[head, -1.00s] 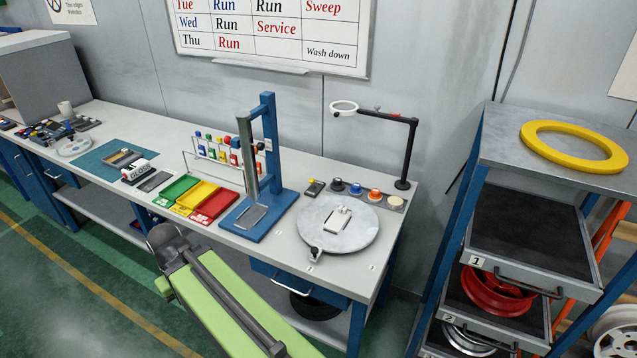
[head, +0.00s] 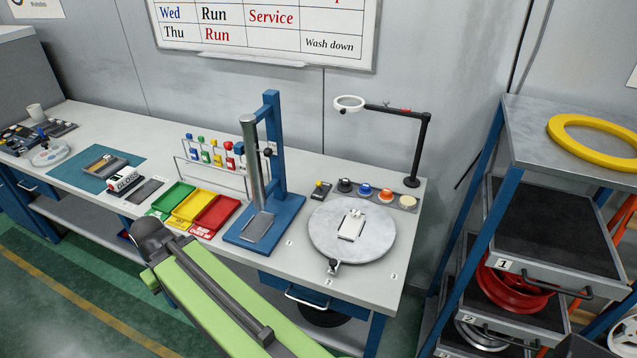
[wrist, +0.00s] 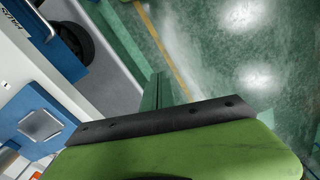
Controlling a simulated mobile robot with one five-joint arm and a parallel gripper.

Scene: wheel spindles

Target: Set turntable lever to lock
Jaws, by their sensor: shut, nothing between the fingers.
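The turntable is a round grey disc (head: 372,243) at the right end of the bench in the head view, with a small pale block (head: 351,226) on it. Its lever (head: 333,266) has a dark knob and sticks out at the disc's front edge, pointing to the label 2 (head: 328,282). Labels 1 (head: 290,243) and 3 (head: 393,275) lie to either side. No word "lock" is readable. My gripper (wrist: 157,90) shows in the wrist view as narrow dark-green fingers, shut and empty, over the floor beside the bench. The head view does not show its fingers, and the wrist view does not show the lever.
A blue press stand (head: 262,225) is left of the turntable, beside red (head: 216,216), yellow and green trays. A lamp arm (head: 421,150) and several round knobs are behind the disc. A shelf rack (head: 515,130) stands right. Open floor lies in front of the bench.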

